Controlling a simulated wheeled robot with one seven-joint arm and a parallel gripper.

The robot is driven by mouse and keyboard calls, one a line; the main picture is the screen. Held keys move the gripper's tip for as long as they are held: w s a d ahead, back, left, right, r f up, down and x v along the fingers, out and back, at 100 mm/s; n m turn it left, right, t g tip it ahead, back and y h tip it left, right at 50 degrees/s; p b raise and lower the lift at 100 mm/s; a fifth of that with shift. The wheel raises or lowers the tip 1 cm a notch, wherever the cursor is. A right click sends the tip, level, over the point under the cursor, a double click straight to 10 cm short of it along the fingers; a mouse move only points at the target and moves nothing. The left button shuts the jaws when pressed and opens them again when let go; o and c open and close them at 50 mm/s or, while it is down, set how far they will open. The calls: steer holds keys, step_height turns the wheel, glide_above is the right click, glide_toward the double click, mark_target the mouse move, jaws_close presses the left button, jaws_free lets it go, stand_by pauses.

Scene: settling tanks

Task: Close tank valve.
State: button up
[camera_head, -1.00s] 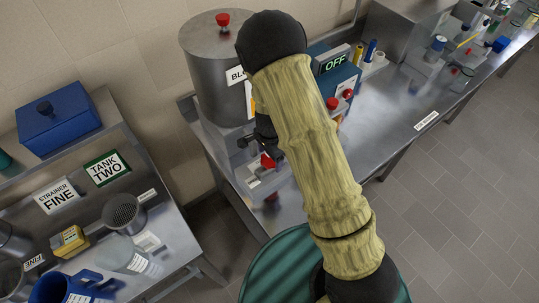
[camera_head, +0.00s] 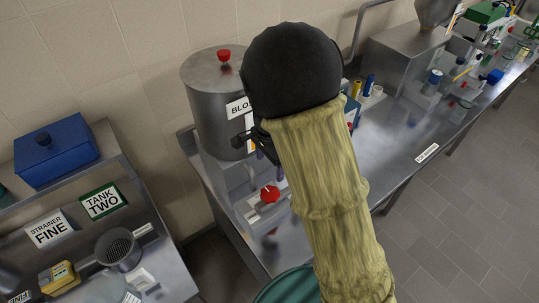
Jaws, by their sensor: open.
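The steel tank (camera_head: 211,108) stands on the steel bench, with a red knob (camera_head: 224,56) on its lid and a partly covered label starting "BLO". A red valve handle (camera_head: 269,194) with a pale mark sits on a small fitting below and right of the tank, at the bench's front. Whether it is open or closed I cannot tell. My gripper (camera_head: 257,146) is dark, open and empty. It shows beside the tank's right side, above the red handle in the picture and apart from it. My arm hides part of the gripper and the tank's right side.
A side bench at left holds a blue box (camera_head: 56,150), a "TANK TWO" sign (camera_head: 102,200), a "STRAINER FINE" sign (camera_head: 50,228) and a metal strainer (camera_head: 118,249). A green round thing (camera_head: 287,287) is low in front. Clear bench top (camera_head: 400,125) lies right of my arm.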

step_height(320, 180, up, 4)
steer(key=shift+f, duration=0.25)
steer(key=shift+d, duration=0.1)
steer(key=s+d+n+t+b, duration=0.1)
steer(key=s+d+n+t, duration=0.1)
steer(key=s+d+n, duration=0.9)
steer(key=shift+s+d+t, duration=0.3)
steer(key=shift+s+d, duration=0.55)
steer(key=shift+d, duration=0.15)
stand_by(0.3)
